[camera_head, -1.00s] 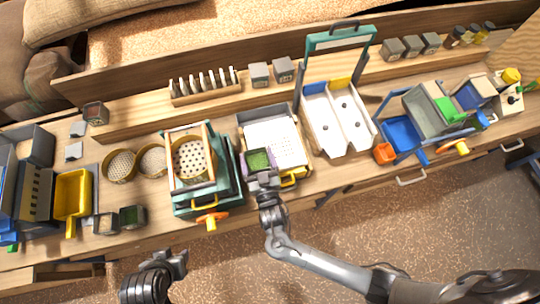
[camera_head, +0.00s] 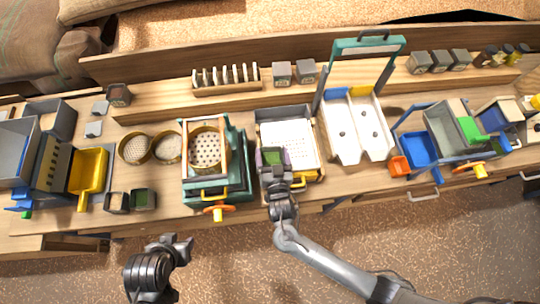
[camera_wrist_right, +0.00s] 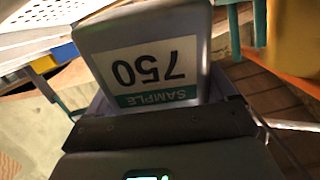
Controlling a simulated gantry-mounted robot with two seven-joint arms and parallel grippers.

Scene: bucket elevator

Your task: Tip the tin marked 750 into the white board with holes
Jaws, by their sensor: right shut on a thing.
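The tin marked 750 (camera_wrist_right: 150,65) fills the middle of the right wrist view, its label reading upside down. My right gripper (camera_head: 275,174) is shut on it. In the head view the tin (camera_head: 271,157) shows green inside its top and sits over the near left part of the white board with holes (camera_head: 290,137). The board lies in a grey-framed box with a yellow handle. A corner of the board also shows in the right wrist view (camera_wrist_right: 40,18). My left gripper (camera_head: 180,246) is off the bench's front edge, apart from everything; its fingers look parted.
A teal box with a round sieve (camera_head: 206,148) stands just left of the board. A white two-channel tray (camera_head: 357,128) under a teal-topped frame stands to the right. Two grey tins (camera_head: 294,72) stand on the shelf behind.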

